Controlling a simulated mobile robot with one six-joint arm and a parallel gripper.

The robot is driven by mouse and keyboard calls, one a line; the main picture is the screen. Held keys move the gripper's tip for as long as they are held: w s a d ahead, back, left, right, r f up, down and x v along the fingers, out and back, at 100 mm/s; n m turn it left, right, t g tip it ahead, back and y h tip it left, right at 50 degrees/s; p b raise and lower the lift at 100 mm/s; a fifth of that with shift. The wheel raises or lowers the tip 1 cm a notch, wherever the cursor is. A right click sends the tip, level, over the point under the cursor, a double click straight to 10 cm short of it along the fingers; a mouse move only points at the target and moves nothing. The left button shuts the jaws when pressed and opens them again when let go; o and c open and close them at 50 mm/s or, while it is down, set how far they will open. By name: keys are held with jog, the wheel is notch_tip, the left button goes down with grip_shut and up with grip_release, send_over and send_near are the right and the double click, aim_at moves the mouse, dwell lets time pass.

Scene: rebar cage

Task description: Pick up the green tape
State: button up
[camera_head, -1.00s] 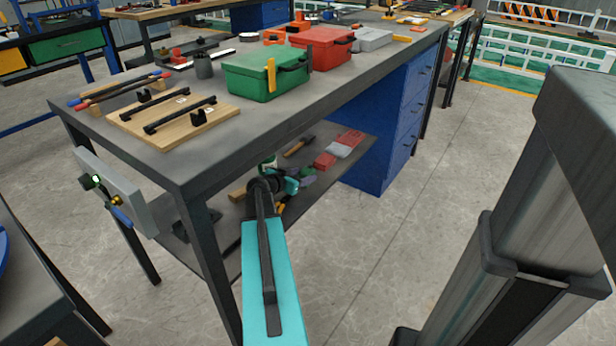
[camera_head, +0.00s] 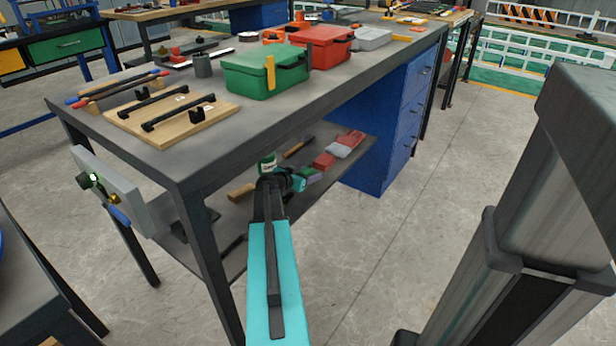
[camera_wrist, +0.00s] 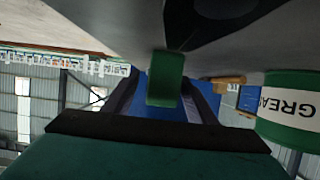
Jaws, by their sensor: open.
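The green tape (camera_wrist: 165,80) shows near the middle of the wrist view, which looks upside down. It touches or lies close to the grey shelf surface at the top of that view. My gripper (camera_wrist: 165,95) is open, with one dark finger on each side of the tape in the picture. I cannot tell whether the tape is fully between the fingers or a little beyond them. In the head view my gripper (camera_head: 297,181) reaches over the lower shelf under the workbench. My wrist hides much of that spot, so the tape is not clear there.
A green and white grease can (camera_wrist: 290,108) stands close to one side of my gripper. The lower shelf (camera_head: 290,208) also holds a hammer (camera_head: 298,147), a wooden piece (camera_head: 242,191) and red boxes (camera_head: 324,160). The workbench top (camera_head: 200,160) is above my arm, and its front leg (camera_head: 212,262) is left of it.

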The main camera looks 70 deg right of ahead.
aim_at(308, 170)
grip_shut()
jog(key=shift+r, duration=0.1)
dwell(0.3)
jog(key=shift+r+p, duration=0.35)
jog(key=shift+r, duration=0.5)
jog(key=shift+a+r+p, duration=0.2)
jog(key=shift+r+p, duration=0.1)
jog(key=shift+r, duration=0.7)
jog(key=s+a, duration=0.1)
jog(key=a, duration=0.3)
jog(key=s+a, duration=0.1)
jog(key=a, duration=0.3)
jog(key=s+a+r+p, duration=0.1)
jog(key=a, duration=0.4)
jog(key=shift+s, duration=0.35)
jog(key=shift+a+r+p, duration=0.15)
jog(key=shift+r+p, duration=0.05)
jog(key=shift+p, duration=0.45)
jog(key=shift+s+a+p, duration=0.15)
jog(key=shift+a+p, duration=0.4)
jog(key=shift+p, duration=0.25)
jog(key=shift+f, duration=0.1)
